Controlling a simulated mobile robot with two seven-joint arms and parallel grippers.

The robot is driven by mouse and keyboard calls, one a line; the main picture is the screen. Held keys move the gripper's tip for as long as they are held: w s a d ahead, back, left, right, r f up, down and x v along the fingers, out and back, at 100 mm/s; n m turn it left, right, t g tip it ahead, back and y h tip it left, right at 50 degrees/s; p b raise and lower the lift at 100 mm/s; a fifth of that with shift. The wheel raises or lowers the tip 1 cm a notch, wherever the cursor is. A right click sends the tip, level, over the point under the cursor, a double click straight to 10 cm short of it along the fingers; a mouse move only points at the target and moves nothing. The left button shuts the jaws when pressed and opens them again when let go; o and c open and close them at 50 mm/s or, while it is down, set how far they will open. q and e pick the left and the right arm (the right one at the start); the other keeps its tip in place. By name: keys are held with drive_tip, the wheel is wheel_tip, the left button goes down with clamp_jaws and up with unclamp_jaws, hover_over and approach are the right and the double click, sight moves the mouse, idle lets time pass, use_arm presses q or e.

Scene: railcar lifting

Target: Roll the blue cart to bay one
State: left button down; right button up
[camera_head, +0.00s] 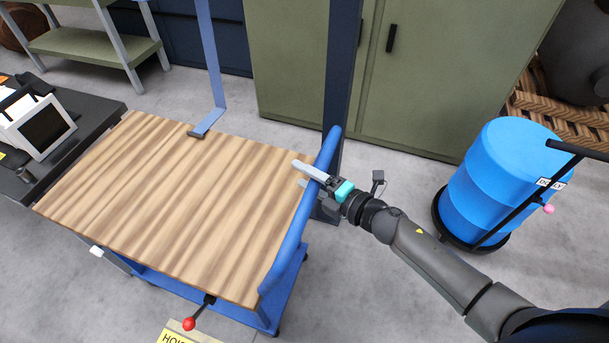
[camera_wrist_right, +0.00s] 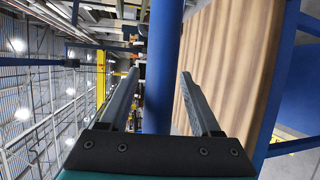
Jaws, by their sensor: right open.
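The blue cart (camera_head: 175,200) has a wooden top on a blue frame and stands in the middle of the head view. Its blue handle bar (camera_head: 287,255) runs along the right edge of the top. My right gripper (camera_head: 303,174) is open at the far part of this bar, with its fingers reaching across it. In the right wrist view the bar (camera_wrist_right: 163,65) passes between the two open fingers (camera_wrist_right: 155,95), with gaps visible beside it. No marking that I can read as bay one shows. My left gripper is not in view.
A blue drum (camera_head: 500,185) on a dolly stands at right. Green cabinets (camera_head: 440,70) and a dark blue post (camera_head: 342,75) are behind the cart. A dark bench (camera_head: 75,108) with a screen device (camera_head: 38,128) stands at left. A red-knobbed lever (camera_head: 189,323) sticks out in front.

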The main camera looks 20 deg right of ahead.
drive_tip(key=shift+w+a, duration=0.1)
drive_tip(key=shift+w, duration=0.05)
clamp_jaws()
idle(0.5)
idle(0.9)
